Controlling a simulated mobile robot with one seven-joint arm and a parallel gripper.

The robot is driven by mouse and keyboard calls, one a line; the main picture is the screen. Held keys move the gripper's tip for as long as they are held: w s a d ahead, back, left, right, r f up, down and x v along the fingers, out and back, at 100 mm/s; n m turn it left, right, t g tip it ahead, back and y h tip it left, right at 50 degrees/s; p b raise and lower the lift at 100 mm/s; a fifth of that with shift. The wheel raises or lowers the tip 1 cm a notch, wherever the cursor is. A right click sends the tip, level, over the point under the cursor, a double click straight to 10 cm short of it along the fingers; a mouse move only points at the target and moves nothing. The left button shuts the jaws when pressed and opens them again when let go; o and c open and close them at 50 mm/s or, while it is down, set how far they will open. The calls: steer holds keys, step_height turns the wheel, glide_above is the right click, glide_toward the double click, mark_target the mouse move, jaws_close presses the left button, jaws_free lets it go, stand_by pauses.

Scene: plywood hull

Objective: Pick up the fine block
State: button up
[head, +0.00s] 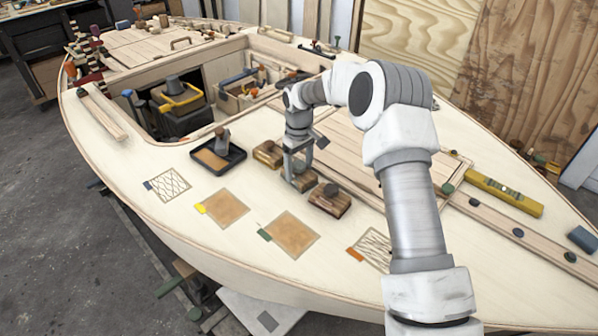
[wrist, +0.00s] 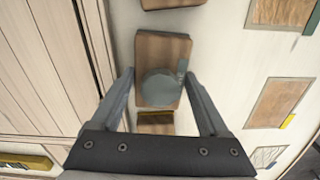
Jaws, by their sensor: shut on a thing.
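Three brown wooden blocks stand in a row on the pale deck. My gripper (head: 297,168) points down over the middle block (head: 302,182) and is shut on it. In the wrist view, the fingers of my gripper (wrist: 160,78) stand on both sides of this wooden block (wrist: 150,50), which has a round grey knob on top. I cannot tell whether it is clear of the deck. The left block (head: 267,153) and the right block (head: 329,200) are free beside it. No label reads clearly, so I cannot tell which is the fine one.
A black tray (head: 237,164) stands left of the blocks. Several sanding patches with coloured tabs, such as a brown patch (head: 290,234), lie in front. A yellow level (head: 504,193) lies at the right. An open cockpit with tools lies behind.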

mark_target(299, 164)
steer(key=shift+r, duration=0.5)
step_height(299, 164, up, 4)
steer(key=shift+s+f, duration=0.1)
steer(key=shift+f, duration=0.1)
steer(key=s+r, duration=0.6)
steer(key=s, duration=0.5)
steer(key=shift+s+a+r+p, duration=0.25)
steer(key=shift+a+p, duration=0.05)
steer(key=shift+p, duration=0.05)
steer(key=o, duration=1)
steer(key=c, duration=0.6)
steer(key=shift+a, duration=0.1)
steer(key=shift+c, duration=0.2)
